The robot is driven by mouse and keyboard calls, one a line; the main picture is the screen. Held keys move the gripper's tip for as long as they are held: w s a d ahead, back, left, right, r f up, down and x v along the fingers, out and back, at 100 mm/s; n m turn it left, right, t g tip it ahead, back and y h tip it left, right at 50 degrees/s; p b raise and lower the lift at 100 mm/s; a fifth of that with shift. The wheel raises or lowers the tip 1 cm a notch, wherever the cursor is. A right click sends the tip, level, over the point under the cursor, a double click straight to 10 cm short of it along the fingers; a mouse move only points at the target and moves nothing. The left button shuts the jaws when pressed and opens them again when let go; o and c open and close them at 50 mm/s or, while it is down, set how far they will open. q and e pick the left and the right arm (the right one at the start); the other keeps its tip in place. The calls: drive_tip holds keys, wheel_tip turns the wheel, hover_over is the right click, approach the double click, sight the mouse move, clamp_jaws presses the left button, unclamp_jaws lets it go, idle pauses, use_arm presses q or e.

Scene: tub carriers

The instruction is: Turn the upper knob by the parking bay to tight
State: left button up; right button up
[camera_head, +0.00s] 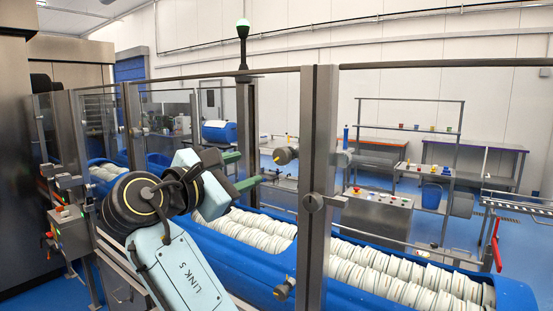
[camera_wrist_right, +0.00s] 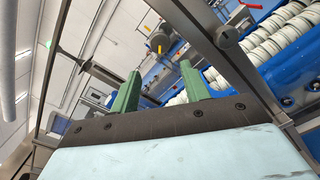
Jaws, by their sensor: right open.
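A dark round knob (camera_head: 286,155) with a yellow mark sticks out at the upper middle of the glazed frame in the head view. It also shows in the right wrist view (camera_wrist_right: 157,42), beyond the fingertips. A second knob with a yellow mark (camera_head: 283,290) sits low, in front of the blue tub. My right gripper (camera_head: 247,168) is open and empty, its two green fingers pointing toward the upper knob from its left, apart from it. In the right wrist view the fingers (camera_wrist_right: 158,72) stand apart with nothing between them. My left gripper is not in view.
Blue tubs (camera_head: 375,300) with white discs lie behind. A control box (camera_head: 70,230) stands at left.

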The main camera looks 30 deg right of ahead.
sight(278, 158)
drive_tip(key=p+x, duration=0.3)
drive_tip(key=x, duration=0.9)
drive_tip(key=c, duration=0.7)
